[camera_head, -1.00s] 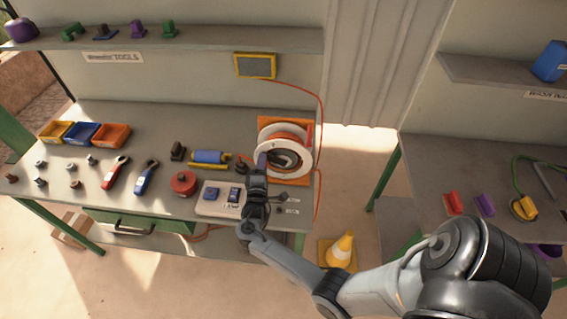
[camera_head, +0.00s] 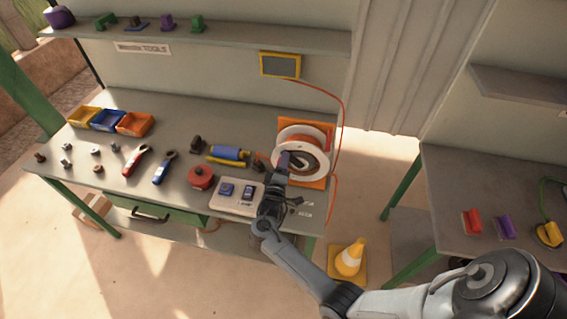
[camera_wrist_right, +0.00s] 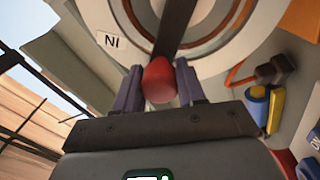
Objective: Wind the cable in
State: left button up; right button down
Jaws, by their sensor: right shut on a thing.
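The cable reel (camera_head: 301,148), with white flanges and orange cable wound on it, is mounted on an orange plate (camera_head: 318,184) at the right end of the workbench. The orange cable (camera_head: 342,112) runs up from the reel area to a yellow-framed panel on the wall. My right gripper (camera_head: 285,163) is at the front of the reel. In the right wrist view my right gripper (camera_wrist_right: 160,88) is shut on a red knob (camera_wrist_right: 159,80) at the end of a dark crank arm (camera_wrist_right: 177,28). My left gripper is not in view.
A white switch panel (camera_head: 236,197), a red round part (camera_head: 201,177) and a blue-and-yellow roller (camera_head: 229,154) lie left of my right arm. Tools and bins (camera_head: 135,123) fill the bench's left. A yellow cone (camera_head: 349,259) stands on the floor near my forearm.

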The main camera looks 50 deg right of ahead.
jog(key=c, duration=0.7)
grip_release()
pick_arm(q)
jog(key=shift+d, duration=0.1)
pick_arm(e)
jog(key=shift+o, duration=0.2)
jog(key=shift+r, duration=0.15)
notch_tip(320, 180, up, 4)
jog(key=shift+s+r, duration=0.1)
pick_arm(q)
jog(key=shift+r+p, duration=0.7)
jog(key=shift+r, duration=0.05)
pick_arm(e)
jog(key=s+d+r, duration=0.4)
jog(key=s+r, duration=0.2)
jog(key=s, duration=0.4)
jog(key=shift+s+r, duration=0.3)
jog(key=shift+s, duration=0.1)
